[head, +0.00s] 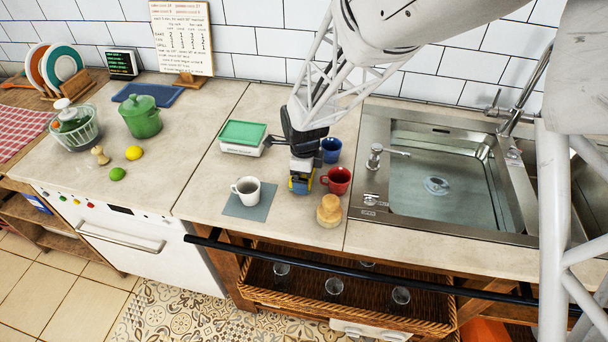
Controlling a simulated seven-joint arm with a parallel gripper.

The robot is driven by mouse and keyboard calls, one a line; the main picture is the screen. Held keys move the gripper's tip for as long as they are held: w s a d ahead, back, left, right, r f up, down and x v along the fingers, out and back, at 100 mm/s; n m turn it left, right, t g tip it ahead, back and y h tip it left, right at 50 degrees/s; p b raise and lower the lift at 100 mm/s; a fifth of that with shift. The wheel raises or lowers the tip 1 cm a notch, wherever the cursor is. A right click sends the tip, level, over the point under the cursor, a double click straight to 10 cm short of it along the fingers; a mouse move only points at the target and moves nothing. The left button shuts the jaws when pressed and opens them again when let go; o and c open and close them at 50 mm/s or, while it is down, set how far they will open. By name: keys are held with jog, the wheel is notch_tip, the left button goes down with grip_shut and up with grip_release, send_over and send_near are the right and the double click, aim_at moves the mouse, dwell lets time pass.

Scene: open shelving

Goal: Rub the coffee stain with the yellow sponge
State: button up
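My gripper (301,180) points down at the counter, between the white mug and the red mug. A small yellow patch (299,187), which looks like the yellow sponge, shows at its fingertips with blue beside it. It is too small to tell whether the fingers are closed on it or only around it. It is at or just above the counter top. I see no coffee stain; the gripper hides the counter beneath it.
A white mug (246,190) stands on a grey mat (237,211) to the left. A red mug (337,181), a blue mug (331,146) and a tan rounded object (329,213) stand close on the right. A green-lidded box (243,134) is behind; the sink (440,180) lies right.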

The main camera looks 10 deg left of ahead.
jog(key=shift+w, duration=0.15)
jog(key=shift+w+f, duration=0.15)
jog(key=shift+w, duration=1.5)
jog(key=shift+r, duration=3.05)
jog(key=shift+r, duration=0.2)
jog(key=shift+r, duration=1.3)
